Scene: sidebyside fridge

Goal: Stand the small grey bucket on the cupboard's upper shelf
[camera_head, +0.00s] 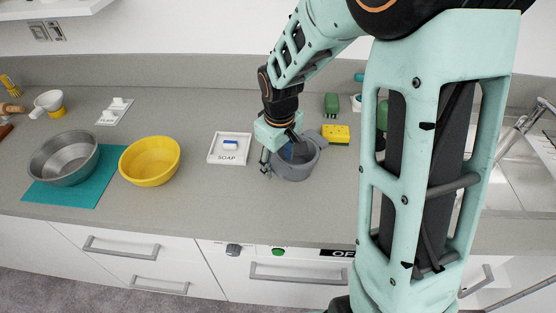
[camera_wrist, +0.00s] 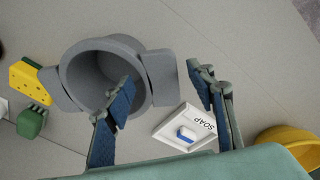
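The small grey bucket (camera_head: 296,171) stands upright on the grey counter, right of the soap tray. It has a flat tab on each side of its rim. My gripper (camera_head: 283,150) is over the bucket, pointing down. In the wrist view my gripper (camera_wrist: 163,78) is open, with one blue-padded finger over the mouth of the bucket (camera_wrist: 80,70) and the other outside, beyond one tab. That tab and part of the rim appear between the fingers; contact cannot be told. The cupboard's upper shelf cannot be identified; only a white ledge (camera_head: 50,10) shows at the top left.
The white soap tray (camera_head: 230,161) is left of the bucket; a yellow sponge (camera_head: 336,135) and green brush (camera_head: 331,105) are behind right. A yellow bowl (camera_head: 150,162) and metal bowl (camera_head: 64,163) stand left. The sink (camera_head: 520,170) is right. Front counter is clear.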

